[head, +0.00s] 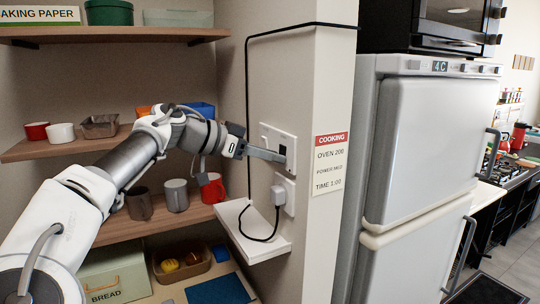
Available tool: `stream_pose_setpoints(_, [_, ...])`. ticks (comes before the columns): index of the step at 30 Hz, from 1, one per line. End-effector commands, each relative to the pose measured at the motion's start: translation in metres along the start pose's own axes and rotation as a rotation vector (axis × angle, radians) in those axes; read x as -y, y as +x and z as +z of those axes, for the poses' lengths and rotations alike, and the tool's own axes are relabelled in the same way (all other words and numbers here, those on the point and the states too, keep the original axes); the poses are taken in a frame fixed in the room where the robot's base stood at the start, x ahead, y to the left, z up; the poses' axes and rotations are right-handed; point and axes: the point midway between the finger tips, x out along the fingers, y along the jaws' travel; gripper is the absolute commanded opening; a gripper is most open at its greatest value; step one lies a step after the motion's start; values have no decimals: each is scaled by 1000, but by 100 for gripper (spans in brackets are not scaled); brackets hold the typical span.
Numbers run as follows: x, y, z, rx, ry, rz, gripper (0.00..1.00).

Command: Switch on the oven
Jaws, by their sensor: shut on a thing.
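A white switch plate (268,135) is on the wall post left of the fridge, with a dark square at its right. My gripper (280,156) reaches from the left, its fingertips at this plate. It looks shut on the wall switch there; the fingers hide the contact. Below, a white plug (278,196) sits in a wall socket with a black cable (247,100). The black oven (465,22) stands on top of the white fridge (415,150), cut off by the top edge. A sign (329,165) on the post reads "COOKING, OVEN 200, POWER MED, TIME 1.00".
A small white shelf (250,240) juts out under the socket, close below my gripper. Wooden shelves at left hold mugs, such as a red mug (213,189), and a bread box (115,277). A gas hob (503,172) stands far right.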

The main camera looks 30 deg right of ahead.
Motion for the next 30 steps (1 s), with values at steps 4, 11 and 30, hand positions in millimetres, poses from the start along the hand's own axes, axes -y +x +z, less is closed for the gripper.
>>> stream_pose_setpoints(4, [0, 0, 0, -1, 0, -1, 0])
stream_pose_setpoints(11, [0, 3, 6, -41, 0, 0, 0])
stream_pose_setpoints(30, [0, 4, 8, -259, 1, 1, 0])
